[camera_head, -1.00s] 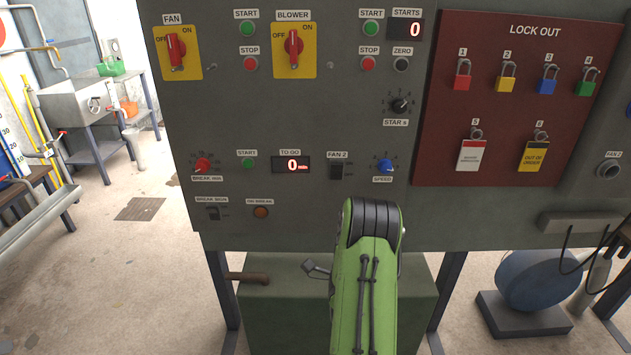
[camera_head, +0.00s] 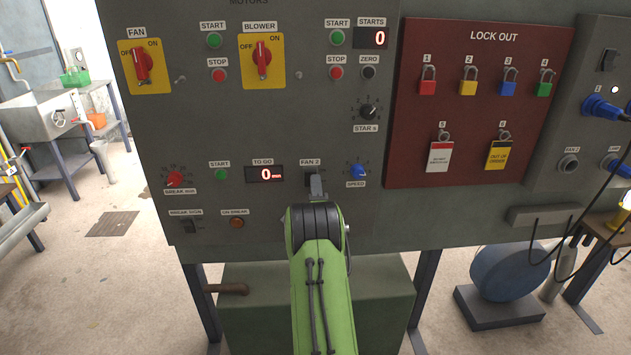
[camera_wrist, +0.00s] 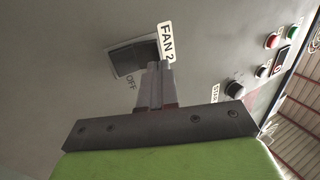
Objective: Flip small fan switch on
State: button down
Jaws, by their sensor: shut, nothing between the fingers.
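The FAN 2 switch (camera_head: 311,177) is a dark rocker on the grey panel, just under its white "FAN 2" label. In the wrist view, the black switch (camera_wrist: 131,57) is rotated in the picture, with an "OFF" mark at its lower edge. My gripper (camera_head: 316,186) is shut and empty, raised at the switch and covering part of it in the head view. In the wrist view, my fingertips (camera_wrist: 155,72) are at the right side of the switch, near the label. I cannot tell whether they touch it.
The blue SPEED knob (camera_head: 357,171) is right of the switch, and the TO GO display (camera_head: 265,174) is left. Yellow-plated FAN (camera_head: 143,67) and BLOWER (camera_head: 262,61) switches sit above. A red lockout board (camera_head: 480,105) with padlocks is at right.

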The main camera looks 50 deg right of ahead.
jog(key=shift+w+d+r, duration=0.25)
jog(key=shift+w+d, duration=0.05)
jog(key=shift+d, duration=0.05)
